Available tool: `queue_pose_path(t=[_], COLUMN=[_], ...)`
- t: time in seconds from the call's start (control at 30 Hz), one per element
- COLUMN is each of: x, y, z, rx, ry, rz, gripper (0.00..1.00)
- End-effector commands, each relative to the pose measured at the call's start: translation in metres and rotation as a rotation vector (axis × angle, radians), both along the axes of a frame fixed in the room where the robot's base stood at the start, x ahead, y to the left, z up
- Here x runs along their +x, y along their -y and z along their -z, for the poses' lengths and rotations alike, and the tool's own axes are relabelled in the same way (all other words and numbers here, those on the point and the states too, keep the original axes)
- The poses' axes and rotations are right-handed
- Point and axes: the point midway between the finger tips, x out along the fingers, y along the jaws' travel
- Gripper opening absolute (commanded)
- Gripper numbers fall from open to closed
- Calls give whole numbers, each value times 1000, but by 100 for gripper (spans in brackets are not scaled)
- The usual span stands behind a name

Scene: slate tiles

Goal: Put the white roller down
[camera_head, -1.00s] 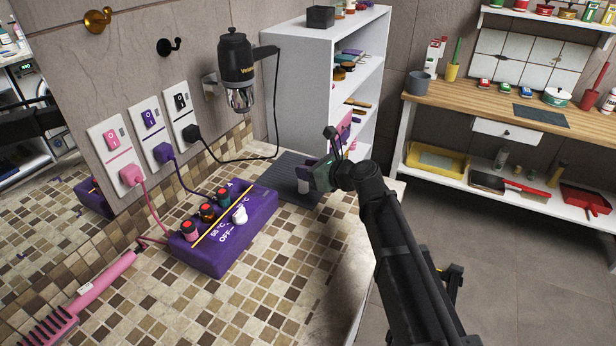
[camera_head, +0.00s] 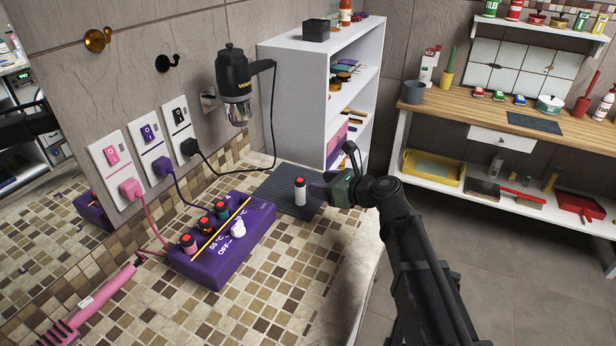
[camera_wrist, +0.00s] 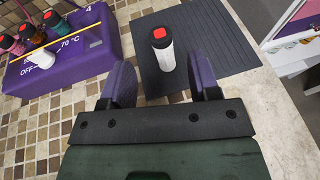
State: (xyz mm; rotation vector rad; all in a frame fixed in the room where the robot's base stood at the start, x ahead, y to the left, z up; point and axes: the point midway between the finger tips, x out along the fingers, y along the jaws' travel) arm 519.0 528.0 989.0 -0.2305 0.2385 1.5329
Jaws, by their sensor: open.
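The white roller (camera_head: 300,192), with a red top, stands upright on the dark ribbed mat (camera_head: 270,184). It also shows in the wrist view (camera_wrist: 163,54), where the mat (camera_wrist: 222,62) lies under it. My gripper (camera_head: 322,188) is open and just to the right of the roller in the head view. In the wrist view my gripper (camera_wrist: 162,82) has its purple fingers apart, with the roller standing free beyond the fingertips.
A purple heater box (camera_head: 222,245) with several colored rollers and a white knob (camera_head: 238,229) stands on the tiled counter. A hair dryer (camera_head: 235,80) hangs on the wall. A white shelf (camera_head: 290,105) stands behind the mat.

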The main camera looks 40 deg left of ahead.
Motion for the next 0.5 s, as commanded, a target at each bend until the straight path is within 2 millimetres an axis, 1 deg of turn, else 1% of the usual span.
queue_pose_path(t=[0.03, 0.1, 0.2, 0.3, 0.5], x=[-2, -2, -2, -2, -1], y=[16, 31, 47, 54, 55], z=[-9, -13, -17, -18, -17], rx=[0, 0, 0, 1, 0], ry=[0, -1, -1, -1, 0], rz=[4, 3, 1, 1, 0], gripper=[56, 56, 56, 56, 56])
